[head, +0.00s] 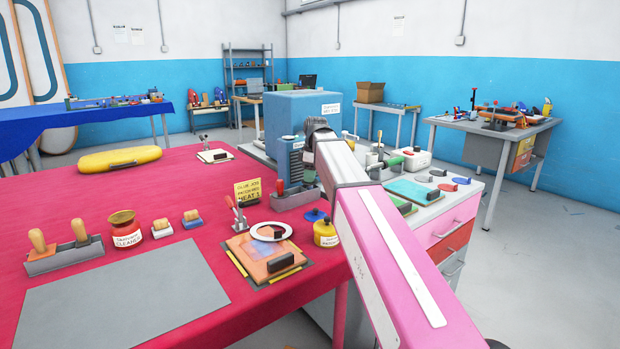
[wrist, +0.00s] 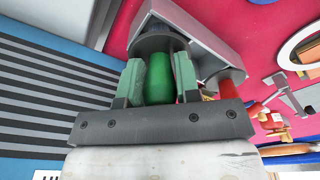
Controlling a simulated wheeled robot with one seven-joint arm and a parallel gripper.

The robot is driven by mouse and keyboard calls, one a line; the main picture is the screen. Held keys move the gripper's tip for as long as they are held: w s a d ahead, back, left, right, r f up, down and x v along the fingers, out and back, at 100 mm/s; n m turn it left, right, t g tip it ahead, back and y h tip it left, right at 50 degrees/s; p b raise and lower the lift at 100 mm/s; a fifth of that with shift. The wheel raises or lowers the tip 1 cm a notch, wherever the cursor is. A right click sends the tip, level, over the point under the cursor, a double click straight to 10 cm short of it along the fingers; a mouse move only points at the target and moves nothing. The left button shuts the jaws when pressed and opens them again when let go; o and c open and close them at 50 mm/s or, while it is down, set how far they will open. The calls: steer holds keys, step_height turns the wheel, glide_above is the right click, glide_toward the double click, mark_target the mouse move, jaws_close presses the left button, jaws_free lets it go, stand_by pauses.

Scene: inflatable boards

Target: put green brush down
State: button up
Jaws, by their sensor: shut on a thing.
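The green brush (wrist: 160,86) is upright in the wrist view, its green handle between the finger pads of my gripper (wrist: 158,72). My gripper is shut on the handle. The brush's dark round end is at a grey holder (wrist: 218,38); I cannot tell whether it rests in it or hangs just above. The holder also shows in the head view (head: 292,201), on the red table below the end of my arm. A red-handled brush (head: 280,187) stands in its left part. In the head view my arm hides most of the gripper and brush.
A blue box-shaped machine (head: 300,112) with a grey ribbed front stands close behind the holder. A yellow jar (head: 326,233), a white plate (head: 271,231) and a yellow sign (head: 248,192) stand nearby. A grey mat (head: 125,298) lies bare at the front left.

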steer(key=shift+f, duration=0.45)
steer(key=shift+f, duration=0.4)
steer(key=o, duration=0.9)
steer(key=shift+c, duration=0.2)
steer(key=r, duration=0.8)
steer(key=d+r, duration=0.1)
steer(key=r, duration=0.2)
steer(key=shift+s+d+r, duration=0.1)
steer(key=shift+r, duration=0.3)
steer(key=shift+s+d+r, duration=0.1)
steer(key=shift+r, duration=0.45)
